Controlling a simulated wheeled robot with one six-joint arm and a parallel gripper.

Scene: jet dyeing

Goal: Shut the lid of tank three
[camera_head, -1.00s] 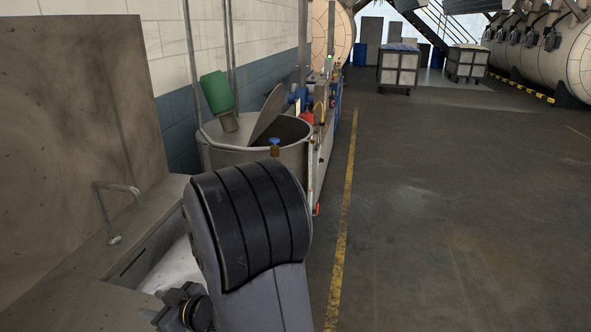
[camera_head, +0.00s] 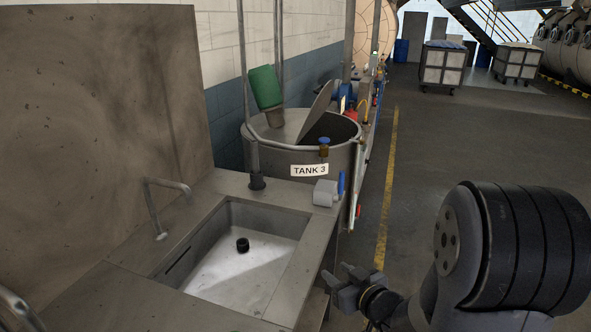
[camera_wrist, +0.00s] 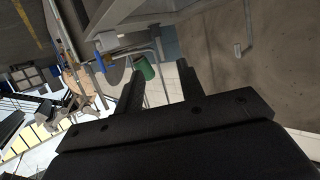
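Tank three (camera_head: 288,163) is a round grey metal tank with a "TANK 3" label, standing beyond the sink unit in the head view. Its lid (camera_head: 316,110) is a grey flap, tilted up and open over the dark opening. My gripper (camera_head: 349,283) is low in front of the sink counter's right edge, well short of the tank. In the wrist view its two fingers (camera_wrist: 158,93) stand apart with nothing between them, so it is open and empty. A green motor (camera_head: 265,88) sits on the tank's top, left of the lid.
A sink (camera_head: 240,262) with a tap (camera_head: 160,205) fills the near counter. The floor right of the yellow line (camera_head: 388,190) is clear up to carts (camera_head: 446,68).

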